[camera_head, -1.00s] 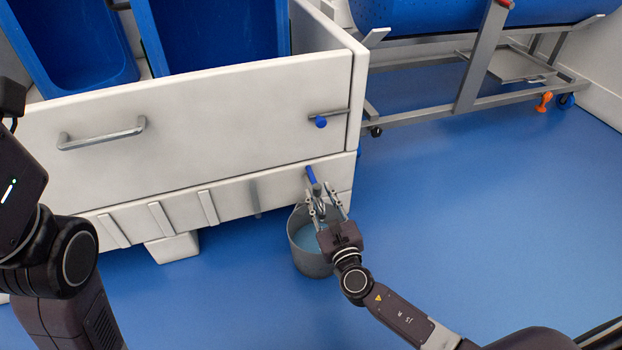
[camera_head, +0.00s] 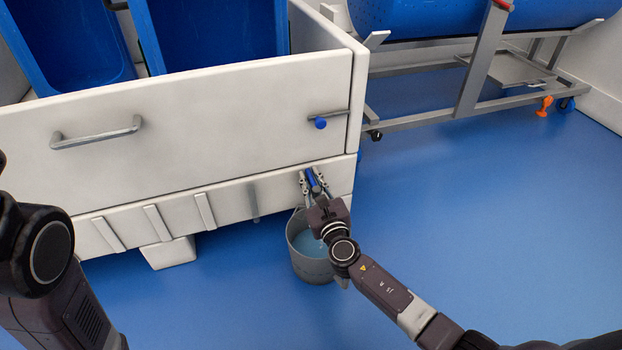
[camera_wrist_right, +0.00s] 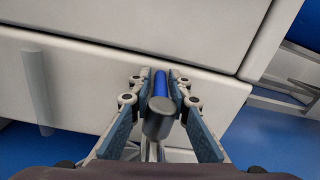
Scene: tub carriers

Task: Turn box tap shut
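The white box (camera_head: 180,120) stands on the left, with its tap low at its right front corner. The tap's blue handle (camera_head: 312,180) shows between the fingers of my right gripper (camera_head: 312,182). In the right wrist view the blue handle (camera_wrist_right: 160,84) and a grey metal tap end (camera_wrist_right: 158,118) sit between the two fingers (camera_wrist_right: 160,90). The fingers are spread on either side of the handle, with narrow gaps. The tap's lower part is mostly hidden. My left gripper is out of view; only my left arm shows at the left edge.
A grey bucket (camera_head: 312,268) with pale blue liquid stands on the blue floor below the tap, partly behind my right gripper. A metal frame (camera_head: 470,85) carrying a blue tub (camera_head: 430,15) stands at the back right. The floor to the right is mostly clear.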

